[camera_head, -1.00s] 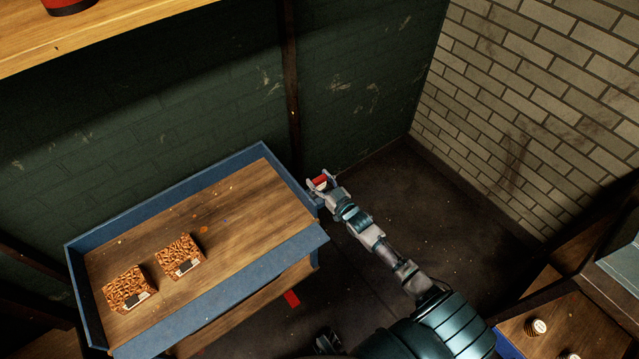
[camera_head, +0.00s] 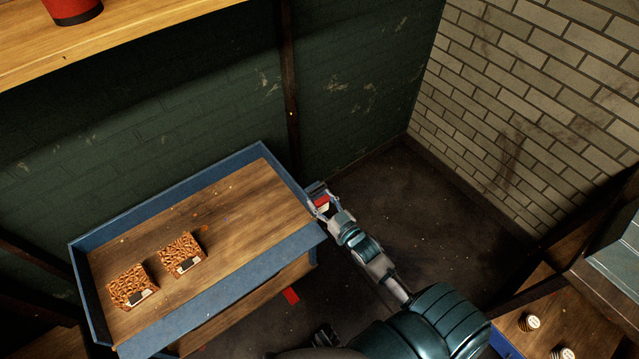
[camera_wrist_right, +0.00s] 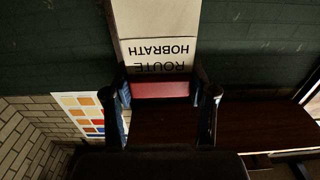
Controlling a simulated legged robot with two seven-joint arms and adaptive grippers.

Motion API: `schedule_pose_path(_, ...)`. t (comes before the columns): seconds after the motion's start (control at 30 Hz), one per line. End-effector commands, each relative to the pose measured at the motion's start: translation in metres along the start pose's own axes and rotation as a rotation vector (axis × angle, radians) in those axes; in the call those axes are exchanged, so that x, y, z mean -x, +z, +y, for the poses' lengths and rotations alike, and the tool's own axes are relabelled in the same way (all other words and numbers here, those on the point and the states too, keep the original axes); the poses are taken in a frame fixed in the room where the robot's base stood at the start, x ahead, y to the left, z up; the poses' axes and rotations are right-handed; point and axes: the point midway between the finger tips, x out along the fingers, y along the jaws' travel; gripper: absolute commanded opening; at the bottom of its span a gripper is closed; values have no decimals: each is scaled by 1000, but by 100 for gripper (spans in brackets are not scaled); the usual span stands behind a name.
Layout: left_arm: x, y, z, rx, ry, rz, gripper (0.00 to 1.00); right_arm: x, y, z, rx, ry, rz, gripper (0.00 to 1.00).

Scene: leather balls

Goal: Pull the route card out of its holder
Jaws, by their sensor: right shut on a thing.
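The route card (camera_wrist_right: 155,25) is pale, with "ROUTE HOBRATH" printed upside down in the right wrist view. A red strip (camera_wrist_right: 160,90) lies at its near edge, between the fingers. My right gripper (camera_head: 318,194) is shut on the card's red end at the right end of the blue-edged cart (camera_head: 205,148). The red end (camera_head: 321,202) also shows in the head view. I cannot make out the holder clearly or tell how much of the card is inside it.
Two brown patterned blocks (camera_head: 131,289) (camera_head: 182,254) with labels stand on the cart. A small red piece (camera_head: 290,295) shows beside the cart's lower edge. The dark floor right of my arm is clear.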

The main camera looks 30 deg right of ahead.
Motion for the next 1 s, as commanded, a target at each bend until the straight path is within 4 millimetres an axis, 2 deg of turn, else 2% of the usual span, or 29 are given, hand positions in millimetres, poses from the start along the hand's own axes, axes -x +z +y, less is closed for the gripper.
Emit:
schedule_pose_path(0.1, -3, 3, 0, -1, 0, -2, 40, 20, -2, -11, -3, 0, -1, 27)
schedule_pose_path(0.3, -3, 5, 0, -1, 0, -2, 40, 35, -5, -20, -1, 0, 0, 27)
schedule_pose_path(0.57, 4, 3, 0, -1, -1, 2, 40, 37, -8, -22, 0, 0, 0, 27)
schedule_pose_path(0.87, 3, 3, 0, -1, -1, 1, 40, 36, -7, -23, -1, 0, 1, 27)
schedule_pose_path(0.93, 2, 5, 0, -1, -1, -1, 40, 33, -13, -32, -3, 1, 3, 27)
schedule_pose_path(1.0, -2, 8, 0, -2, -1, -2, 40, 25, -24, -50, -5, 7, 5, 27)
